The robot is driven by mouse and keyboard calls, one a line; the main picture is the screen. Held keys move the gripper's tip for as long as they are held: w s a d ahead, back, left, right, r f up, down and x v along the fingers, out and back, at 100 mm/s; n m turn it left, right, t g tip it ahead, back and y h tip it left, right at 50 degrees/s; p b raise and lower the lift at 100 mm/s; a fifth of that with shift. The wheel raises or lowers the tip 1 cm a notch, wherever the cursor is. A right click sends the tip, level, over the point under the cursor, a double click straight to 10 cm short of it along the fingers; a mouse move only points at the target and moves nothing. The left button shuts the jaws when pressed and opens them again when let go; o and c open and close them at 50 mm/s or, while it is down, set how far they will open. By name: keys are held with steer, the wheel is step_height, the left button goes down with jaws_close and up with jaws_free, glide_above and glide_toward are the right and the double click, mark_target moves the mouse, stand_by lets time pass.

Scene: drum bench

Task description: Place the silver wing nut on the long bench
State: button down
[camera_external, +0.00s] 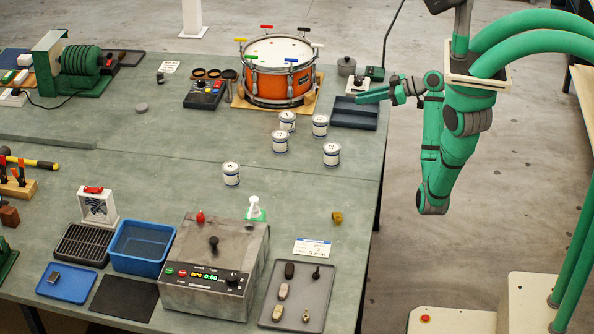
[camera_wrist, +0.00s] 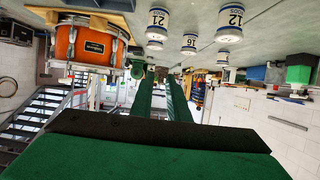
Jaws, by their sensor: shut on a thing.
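The long bench (camera_external: 110,165) is a wide grey-green surface filling most of the external view. My gripper (camera_external: 361,97) reaches in over its right edge, fingers pointing left, near the dark tray and right of the orange drum. In the wrist view its two long green fingers (camera_wrist: 162,92) point up the picture. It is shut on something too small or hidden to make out. I cannot clearly pick out the silver wing nut in either view. A small yellow-brown piece (camera_external: 336,217) lies on the bench near the right.
The orange drum (camera_external: 276,88) stands left of my gripper, with several white numbered cans (camera_external: 281,141) nearer the front. A dark tray (camera_external: 343,119) lies near the right edge. A grey control box (camera_external: 213,268) and a grey parts tray (camera_external: 268,314) stand in front. The middle left is clear.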

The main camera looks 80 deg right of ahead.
mark_target(362, 142)
step_height(362, 142, down, 15)
steer(key=shift+f, duration=0.2)
stand_by(0.4)
steer(key=shift+f, duration=0.1)
steer(key=c, duration=1.7)
jaws_free()
steer(key=shift+s+r, duration=0.2)
steer(key=v, duration=1.1)
steer(key=shift+s+r, duration=0.2)
steer(key=shift+s, duration=0.05)
